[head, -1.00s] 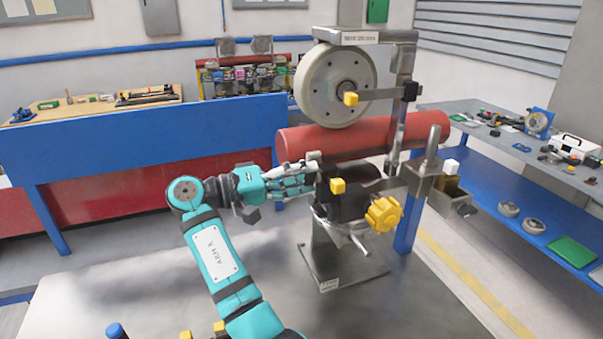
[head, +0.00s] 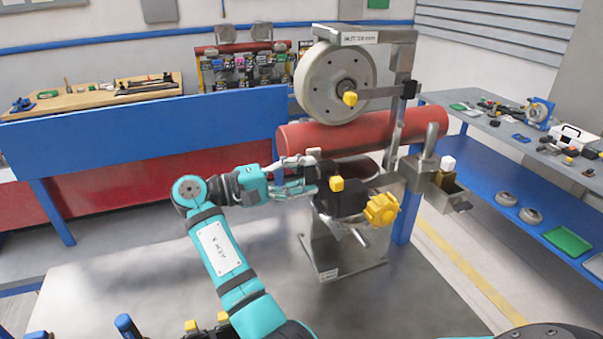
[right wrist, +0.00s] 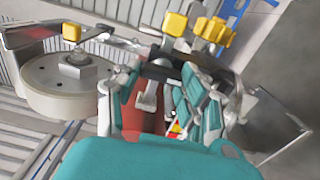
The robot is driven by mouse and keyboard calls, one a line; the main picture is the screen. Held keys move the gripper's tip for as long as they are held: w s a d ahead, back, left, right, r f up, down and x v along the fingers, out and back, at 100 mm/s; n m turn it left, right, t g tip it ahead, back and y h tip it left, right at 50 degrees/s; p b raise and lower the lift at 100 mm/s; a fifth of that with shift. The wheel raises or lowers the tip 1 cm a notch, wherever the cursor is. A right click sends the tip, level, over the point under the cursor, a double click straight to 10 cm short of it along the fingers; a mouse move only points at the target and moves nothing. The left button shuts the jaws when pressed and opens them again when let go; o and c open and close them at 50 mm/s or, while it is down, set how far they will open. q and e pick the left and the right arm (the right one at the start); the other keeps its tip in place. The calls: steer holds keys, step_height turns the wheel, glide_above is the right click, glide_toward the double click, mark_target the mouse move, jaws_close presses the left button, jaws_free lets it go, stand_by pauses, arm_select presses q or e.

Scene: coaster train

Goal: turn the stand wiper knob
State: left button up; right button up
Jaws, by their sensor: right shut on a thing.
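The metal stand (head: 325,252) carries a black block (head: 341,202) with a square yellow knob (head: 337,184) on top and a lobed yellow knob (head: 381,209) at its front right. My right gripper (head: 312,174), teal, is at the left side of the black block. It is shut on a part there that its fingers mostly hide, which I take to be the stand wiper knob. In the right wrist view, a small grey handle-like part (right wrist: 147,95) shows between the teal fingers. My left gripper is not in view.
A grey wheel (head: 325,85) and a red roller (head: 400,135) are close behind and above the gripper. A shelf (head: 530,165) stands at right.

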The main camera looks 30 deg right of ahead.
steer(key=o, duration=1.2)
steer(key=shift+d, duration=0.15)
steer(key=shift+c, duration=0.2)
steer(key=shift+r, duration=0.1)
